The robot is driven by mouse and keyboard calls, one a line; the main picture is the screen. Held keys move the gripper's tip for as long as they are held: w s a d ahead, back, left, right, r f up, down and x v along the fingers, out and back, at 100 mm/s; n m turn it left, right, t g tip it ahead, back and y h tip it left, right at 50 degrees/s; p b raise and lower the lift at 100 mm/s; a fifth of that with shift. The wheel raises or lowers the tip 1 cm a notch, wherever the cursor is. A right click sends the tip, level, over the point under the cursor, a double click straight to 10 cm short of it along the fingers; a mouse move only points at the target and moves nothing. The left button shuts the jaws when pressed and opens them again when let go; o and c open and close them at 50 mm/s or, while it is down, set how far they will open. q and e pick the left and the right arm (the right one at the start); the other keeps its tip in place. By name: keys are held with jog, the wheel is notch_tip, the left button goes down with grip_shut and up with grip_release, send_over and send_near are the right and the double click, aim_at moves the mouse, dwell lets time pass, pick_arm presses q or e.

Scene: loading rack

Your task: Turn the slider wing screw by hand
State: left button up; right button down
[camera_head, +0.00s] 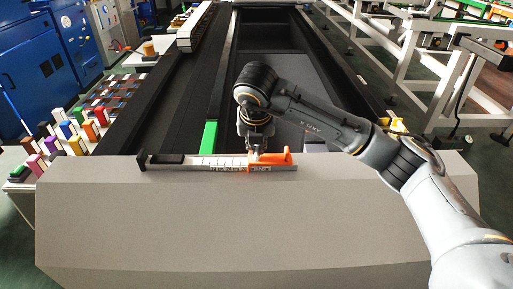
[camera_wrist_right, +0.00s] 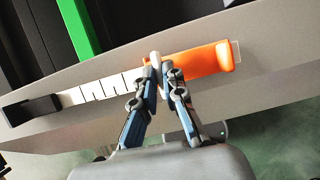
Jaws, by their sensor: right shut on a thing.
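A white ruled scale (camera_head: 222,164) with dark markings lies along the top edge of a grey panel, with a black block (camera_head: 166,159) at its left end. An orange slider (camera_head: 280,157) sits on its right part; in the wrist view the slider (camera_wrist_right: 204,60) lies right of my fingertips. My right gripper (camera_head: 256,150) reaches down over the scale from behind. In the wrist view its two fingers (camera_wrist_right: 161,72) are closed on a small pale piece, the wing screw (camera_wrist_right: 155,57), at the slider's left end. The fingers partly hide it. My left gripper is out of view.
The grey panel (camera_head: 250,225) fills the front. Behind it run dark conveyor beds (camera_head: 150,95) and a green strip (camera_head: 208,136). Coloured blocks (camera_head: 75,145) stand on a rack at the left. White metal frames (camera_head: 410,40) stand at the right.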

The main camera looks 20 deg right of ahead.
dwell(0.3)
jog(key=c, duration=1.4)
grip_release()
jog(key=shift+r, duration=0.1)
jog(key=v, duration=1.2)
jog(key=shift+s, duration=0.1)
